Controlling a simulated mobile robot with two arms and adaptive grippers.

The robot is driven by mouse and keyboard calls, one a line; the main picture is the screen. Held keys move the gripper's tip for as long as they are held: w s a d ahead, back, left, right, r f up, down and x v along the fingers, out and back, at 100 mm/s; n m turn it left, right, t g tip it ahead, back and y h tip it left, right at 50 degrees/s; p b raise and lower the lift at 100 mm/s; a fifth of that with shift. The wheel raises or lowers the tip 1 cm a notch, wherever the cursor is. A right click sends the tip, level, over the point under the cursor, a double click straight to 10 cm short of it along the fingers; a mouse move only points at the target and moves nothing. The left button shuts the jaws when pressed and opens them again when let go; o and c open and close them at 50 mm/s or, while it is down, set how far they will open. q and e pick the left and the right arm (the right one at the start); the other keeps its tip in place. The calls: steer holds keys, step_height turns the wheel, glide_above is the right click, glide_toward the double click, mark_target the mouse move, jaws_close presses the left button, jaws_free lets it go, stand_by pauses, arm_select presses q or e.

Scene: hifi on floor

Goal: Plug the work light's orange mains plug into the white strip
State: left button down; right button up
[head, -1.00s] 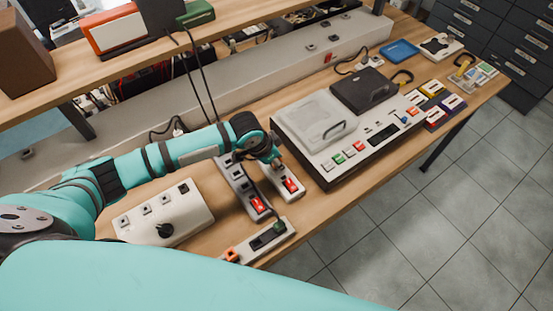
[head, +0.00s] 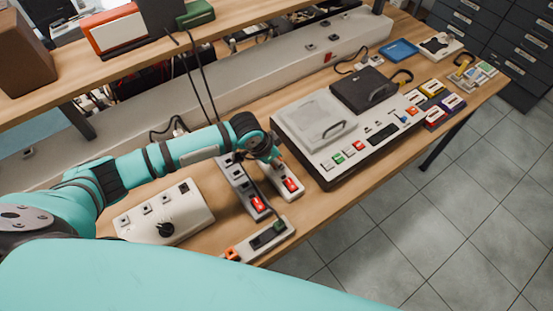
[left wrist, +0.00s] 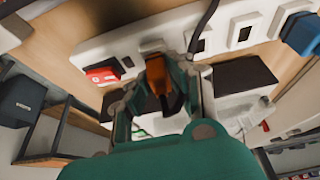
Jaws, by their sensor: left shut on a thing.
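My left gripper (left wrist: 157,88) is shut on the orange plug (left wrist: 158,75) in the left wrist view. The plug is right at the white strip (left wrist: 120,46); I cannot tell whether its pins are in a socket. The strip has a red switch (left wrist: 103,75) and several square sockets. In the head view, my left gripper (head: 275,160) is over the far end of the white strip (head: 279,175), whose red switch (head: 291,184) faces the near end. The plug is mostly hidden there by the gripper. My right gripper is in neither view.
A grey strip (head: 233,178) with a red switch lies just left. A small box (head: 265,240) with orange and green parts lies nearer. A socket box with a black knob (head: 166,229) is at left. A large console (head: 315,165) stands right. A blue plug (left wrist: 302,33) shows in the wrist view.

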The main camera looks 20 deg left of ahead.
arm_select(q)
steer(key=shift+p, duration=0.3)
stand_by(0.5)
steer(key=c, duration=1.1)
jaws_free()
steer(key=w+d+p+v, duration=0.1)
steer(key=p+v, duration=0.5)
steer(key=v, duration=1)
steer(key=shift+r, duration=0.6)
